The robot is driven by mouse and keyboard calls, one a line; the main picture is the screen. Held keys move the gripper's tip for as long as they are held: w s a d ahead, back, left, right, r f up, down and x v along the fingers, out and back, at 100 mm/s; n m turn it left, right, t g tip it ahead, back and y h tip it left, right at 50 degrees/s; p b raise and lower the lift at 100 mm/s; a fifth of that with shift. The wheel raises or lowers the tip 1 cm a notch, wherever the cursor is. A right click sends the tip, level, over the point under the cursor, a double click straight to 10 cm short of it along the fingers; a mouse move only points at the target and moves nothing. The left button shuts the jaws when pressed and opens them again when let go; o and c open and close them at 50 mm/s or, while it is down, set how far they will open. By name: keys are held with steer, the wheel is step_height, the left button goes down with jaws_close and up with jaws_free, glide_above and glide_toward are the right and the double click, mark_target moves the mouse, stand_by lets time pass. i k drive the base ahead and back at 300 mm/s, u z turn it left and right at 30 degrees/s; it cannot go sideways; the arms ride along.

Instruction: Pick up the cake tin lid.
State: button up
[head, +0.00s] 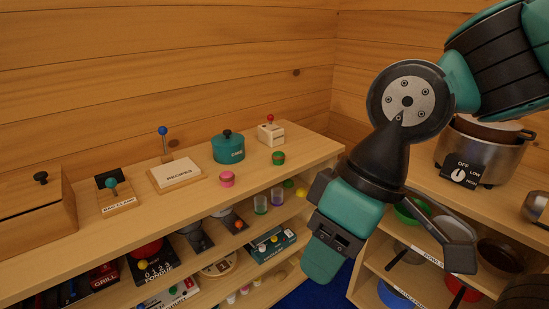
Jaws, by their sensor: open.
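The teal cake tin (229,152), labelled CAKE, stands upright on the long wooden counter at the back. Its lid (228,137) sits on top, teal with a black knob in the middle. My gripper (389,258) hangs to the right of the tin and nearer to me, in front of the gap between the counter and the right-hand shelf unit. It is open, with nothing seen between its fingers, and apart from the lid.
On the counter, a white box with a red-knobbed lever (270,132), a green jar (278,158) and a pink jar (227,179) stand near the tin. A slow cooker (482,155) stands at right.

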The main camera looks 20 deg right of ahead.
mark_target(228, 138)
steer(key=u, duration=0.15)
steer(key=i, duration=1.45)
steer(key=u, duration=0.45)
